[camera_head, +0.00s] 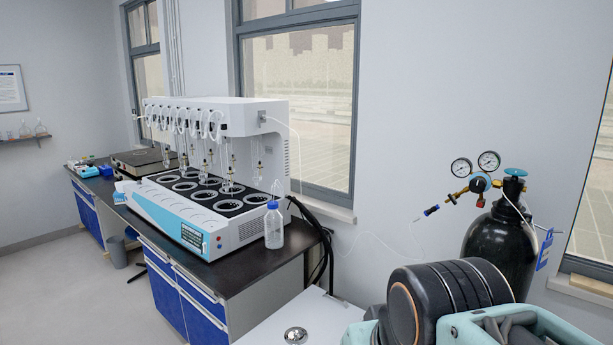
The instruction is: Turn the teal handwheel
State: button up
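The teal handwheel (515,172) sits on top of a black gas cylinder (500,243) at the right, in front of the wall. A regulator (479,184) with two round gauges (475,164) is joined to the cylinder's valve, just left of the handwheel. Nothing touches the handwheel in this view. My arm's black and teal links fill the lower right and hide the cylinder's lower part. My gripper is not in view.
A multi distiller (213,170) stands on a dark-topped bench (240,268) at the left, with a blue-capped bottle (273,226) beside it. A thin tube runs from the regulator towards the bench. Black hoses (325,245) hang at the bench's right end. Open floor lies at the left.

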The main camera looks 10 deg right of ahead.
aim_at(516, 171)
jog(key=z, duration=1.35)
